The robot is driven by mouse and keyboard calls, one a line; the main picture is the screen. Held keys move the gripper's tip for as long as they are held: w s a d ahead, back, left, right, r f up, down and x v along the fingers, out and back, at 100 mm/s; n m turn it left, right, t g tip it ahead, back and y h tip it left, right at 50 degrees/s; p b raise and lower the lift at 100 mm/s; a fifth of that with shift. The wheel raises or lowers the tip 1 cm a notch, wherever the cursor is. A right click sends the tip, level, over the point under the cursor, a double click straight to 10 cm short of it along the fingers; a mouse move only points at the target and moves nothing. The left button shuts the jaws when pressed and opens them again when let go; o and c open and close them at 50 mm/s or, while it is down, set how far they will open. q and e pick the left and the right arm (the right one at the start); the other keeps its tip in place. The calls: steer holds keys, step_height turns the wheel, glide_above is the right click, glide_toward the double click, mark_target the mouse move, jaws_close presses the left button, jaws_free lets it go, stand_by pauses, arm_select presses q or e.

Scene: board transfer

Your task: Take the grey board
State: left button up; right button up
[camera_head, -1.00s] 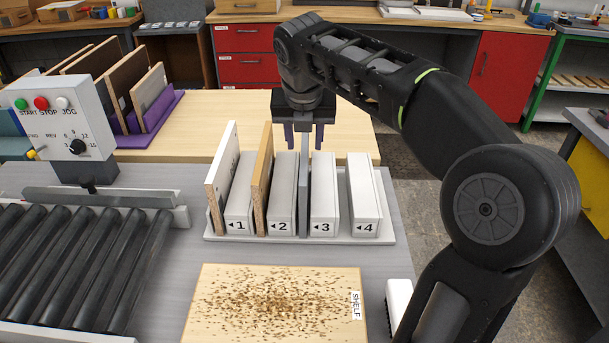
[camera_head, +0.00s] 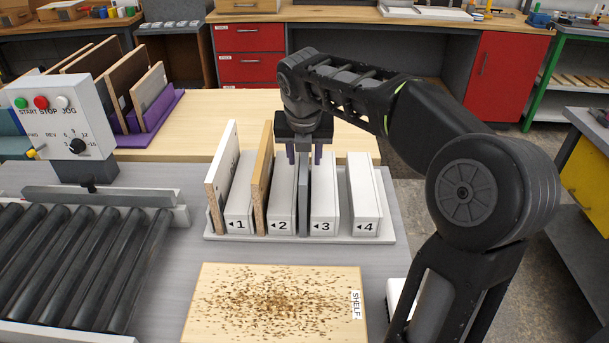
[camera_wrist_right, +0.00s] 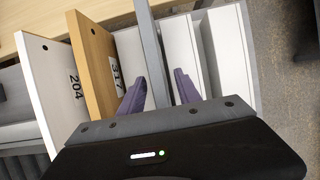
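The grey board (camera_head: 304,205) stands upright in the rack, in the gap between the blocks marked 2 and 3. It also shows in the wrist view as a thin grey strip (camera_wrist_right: 153,55). My right gripper (camera_head: 304,155) is above the rack at the board's upper edge, pointing down. Its two purple fingers are apart, one on each side of the board, also in the wrist view (camera_wrist_right: 158,90). I see a gap between each finger and the board. My left gripper is not in view.
The rack (camera_head: 390,237) also holds a white board (camera_head: 222,175) marked 204 and a wood-coloured board (camera_head: 262,180) marked 317, left of the grey one. A speckled SHELF board (camera_head: 275,300) lies in front. A roller conveyor (camera_head: 80,260) and control box (camera_head: 65,115) stand left.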

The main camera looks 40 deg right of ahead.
stand_by(0.5)
jaws_close()
steer(key=shift+r, duration=0.1)
stand_by(1.2)
